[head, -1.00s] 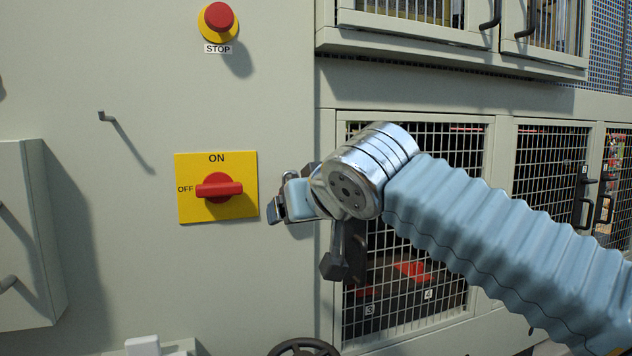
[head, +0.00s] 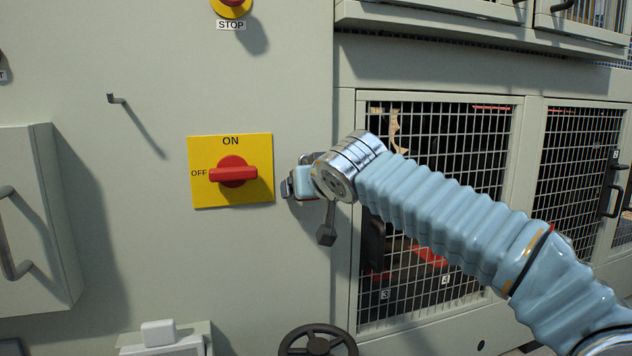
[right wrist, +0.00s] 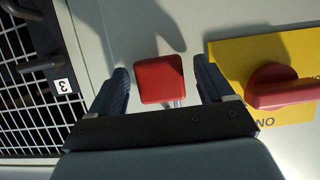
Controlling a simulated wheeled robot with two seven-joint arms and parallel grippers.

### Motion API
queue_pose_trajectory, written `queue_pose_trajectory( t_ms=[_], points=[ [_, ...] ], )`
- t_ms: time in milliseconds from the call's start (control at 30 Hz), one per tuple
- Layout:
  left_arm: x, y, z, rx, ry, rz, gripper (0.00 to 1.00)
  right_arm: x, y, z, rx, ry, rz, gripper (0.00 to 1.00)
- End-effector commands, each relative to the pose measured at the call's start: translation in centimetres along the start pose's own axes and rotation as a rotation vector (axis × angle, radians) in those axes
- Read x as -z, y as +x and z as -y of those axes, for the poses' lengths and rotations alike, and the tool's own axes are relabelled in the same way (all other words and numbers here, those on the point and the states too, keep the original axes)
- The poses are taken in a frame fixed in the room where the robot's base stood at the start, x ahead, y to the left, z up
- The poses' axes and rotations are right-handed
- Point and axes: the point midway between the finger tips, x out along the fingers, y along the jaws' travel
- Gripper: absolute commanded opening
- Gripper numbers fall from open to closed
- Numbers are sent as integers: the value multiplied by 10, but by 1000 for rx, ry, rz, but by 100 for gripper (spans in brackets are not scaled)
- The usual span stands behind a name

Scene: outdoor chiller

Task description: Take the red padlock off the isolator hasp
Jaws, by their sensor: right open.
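The red padlock (right wrist: 160,79) shows in the right wrist view between the two fingers of my right gripper (right wrist: 162,70). The fingers are open, with a gap on each side of the padlock body. A bit of metal shackle shows at its lower edge. In the head view my right gripper (head: 292,187) is at the panel, just right of the yellow isolator plate (head: 233,198). There the gripper hides the padlock, and the hasp cannot be made out clearly. The red isolator handle (head: 232,171) lies horizontal, pointing towards OFF. My left gripper is not in view.
A bare hook (head: 115,98) sticks out of the panel at upper left. A grey box with a handle (head: 40,220) stands out at far left. A dark handwheel (head: 318,343) is below. Mesh doors (head: 440,270) lie right, behind my arm. The panel around the hook is clear.

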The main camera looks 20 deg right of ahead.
Motion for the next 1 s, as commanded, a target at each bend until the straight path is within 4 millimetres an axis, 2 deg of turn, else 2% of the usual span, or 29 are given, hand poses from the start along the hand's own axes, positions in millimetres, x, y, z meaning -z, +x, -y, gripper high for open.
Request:
queue_pose_trajectory(
  t_ms=[333,733,767,1000],
  points=[
    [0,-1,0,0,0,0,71,0,5,0,0,0,0,81],
    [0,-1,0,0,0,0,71,0,5,0,0,0,0,22],
    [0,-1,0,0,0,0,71,0,5,0,0,0,0,51],
    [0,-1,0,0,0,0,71,0,5,0,0,0,0,14]
  ],
)
